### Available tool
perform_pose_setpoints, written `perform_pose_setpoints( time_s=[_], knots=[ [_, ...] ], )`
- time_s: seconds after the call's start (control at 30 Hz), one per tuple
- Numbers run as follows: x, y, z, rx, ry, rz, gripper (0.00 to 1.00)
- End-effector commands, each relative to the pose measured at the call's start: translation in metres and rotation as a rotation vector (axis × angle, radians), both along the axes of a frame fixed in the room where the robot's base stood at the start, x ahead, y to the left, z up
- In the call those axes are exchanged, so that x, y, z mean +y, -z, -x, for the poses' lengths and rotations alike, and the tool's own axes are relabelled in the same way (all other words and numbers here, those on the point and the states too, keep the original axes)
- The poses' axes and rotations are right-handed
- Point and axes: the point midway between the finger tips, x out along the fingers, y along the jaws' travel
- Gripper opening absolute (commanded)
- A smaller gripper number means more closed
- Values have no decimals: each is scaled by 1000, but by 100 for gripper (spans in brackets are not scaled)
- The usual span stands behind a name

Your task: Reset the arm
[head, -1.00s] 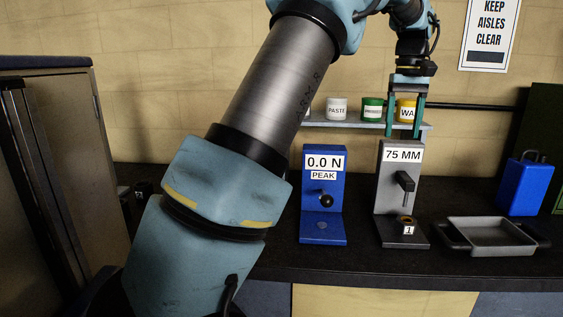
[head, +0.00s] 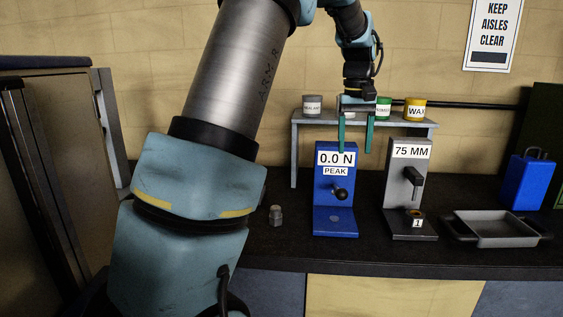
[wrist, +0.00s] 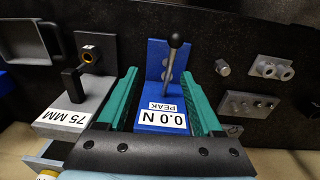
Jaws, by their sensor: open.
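My gripper (head: 355,135) is open and empty, its two green fingers pointing down above and in front of the blue stand's top in the head view. The blue stand (head: 335,218) reads 0.0 N PEAK and has a lever with a black knob (head: 340,193). In the wrist view the blue stand (wrist: 158,70) shows between the gripper's fingers (wrist: 163,95), with its black-knobbed lever (wrist: 175,42). The grey stand (head: 408,165) reads 75 MM and has a black handle (head: 412,176). A brass-coloured ring (head: 416,214) sits on its base by a label 1.
A shelf (head: 295,150) behind holds several labelled jars, including a yellow one (head: 415,110). A grey tray (head: 495,228) and blue can (head: 525,182) stand at the right. A small metal piece (head: 276,215) is left of the blue stand. Metal blocks (wrist: 270,68) lie beyond it.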

Motion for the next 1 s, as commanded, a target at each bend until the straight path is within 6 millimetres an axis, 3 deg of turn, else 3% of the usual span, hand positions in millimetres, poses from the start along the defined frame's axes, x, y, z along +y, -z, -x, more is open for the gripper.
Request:
perform_pose_setpoints(
  time_s=[0.17, 0.3, 0.5, 0.83, 1.0],
  knots=[
    [73, 32, 10, -32, -16, 10, 68],
    [140, 65, 39, -78, -18, 14, 68],
    [201, 100, 86, -129, -7, 4, 68],
    [255, 136, 157, -183, 6, -19, 68],
    [251, 173, 157, -160, 11, -19, 68]
  ],
)
